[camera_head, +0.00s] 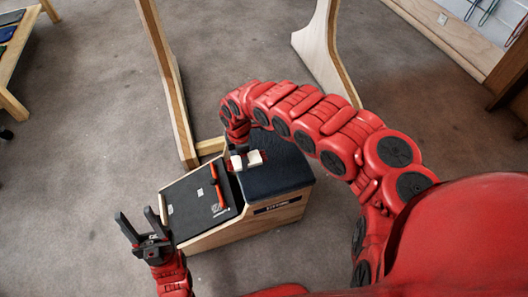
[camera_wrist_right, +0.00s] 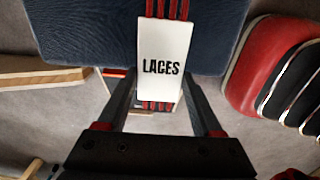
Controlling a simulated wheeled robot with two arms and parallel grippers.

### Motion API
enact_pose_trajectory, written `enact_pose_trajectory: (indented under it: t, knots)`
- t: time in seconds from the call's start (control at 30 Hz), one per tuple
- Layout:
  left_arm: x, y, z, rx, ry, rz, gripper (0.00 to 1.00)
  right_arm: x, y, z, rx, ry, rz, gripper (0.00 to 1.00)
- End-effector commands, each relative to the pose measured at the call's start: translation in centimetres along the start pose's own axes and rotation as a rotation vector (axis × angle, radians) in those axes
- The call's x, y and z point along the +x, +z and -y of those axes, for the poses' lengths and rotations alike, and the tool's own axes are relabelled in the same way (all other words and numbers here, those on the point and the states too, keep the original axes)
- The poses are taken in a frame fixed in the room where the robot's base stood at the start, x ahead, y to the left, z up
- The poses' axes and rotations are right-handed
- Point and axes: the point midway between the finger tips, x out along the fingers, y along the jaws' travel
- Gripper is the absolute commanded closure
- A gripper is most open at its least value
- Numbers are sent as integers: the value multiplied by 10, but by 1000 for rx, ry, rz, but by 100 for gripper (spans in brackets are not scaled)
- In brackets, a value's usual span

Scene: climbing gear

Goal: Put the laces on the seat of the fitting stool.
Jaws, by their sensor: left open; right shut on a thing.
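The laces are a bundle of red cords in a white band (camera_wrist_right: 161,55) marked LACES. My right gripper (camera_wrist_right: 160,88) is shut on them in the right wrist view. The fitting stool has a dark blue padded seat (camera_head: 280,175), also behind the laces in the wrist view (camera_wrist_right: 215,35). I cannot tell whether the laces touch the seat. My left gripper (camera_head: 136,217) is open and empty, left of the stool.
The stool's sloped black footrest (camera_head: 195,205) carries a red bar (camera_head: 217,185). Wooden uprights (camera_head: 170,80) stand behind the stool. A wooden table (camera_head: 25,50) is at the far left, and a panel with hanging gear (camera_head: 485,12) is at the upper right. Grey carpet is clear at left.

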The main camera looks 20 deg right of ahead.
Motion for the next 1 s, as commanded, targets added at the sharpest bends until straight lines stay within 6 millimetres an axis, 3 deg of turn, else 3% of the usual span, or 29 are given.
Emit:
enact_pose_trajectory:
  t: [0.13, 0.33, 0.57, 0.77, 1.0]
  knots:
    - [-14, 2, -1, 0, 0, 0, 50, 8, 40, -21, 5, 4, -2, 85]
    - [-24, 4, -1, 0, 0, 0, 50, 11, 75, -38, 4, 2, -3, 85]
    - [-28, 5, -1, 0, 0, 0, 50, 11, 92, -46, 2, 3, 0, 85]
    - [-40, 7, -2, 0, 0, 0, 50, 46, 89, -44, 2, -2, -2, 85]
    - [-39, 6, -2, 0, 0, 0, 50, 44, 90, -45, 2, 1, 0, 85]
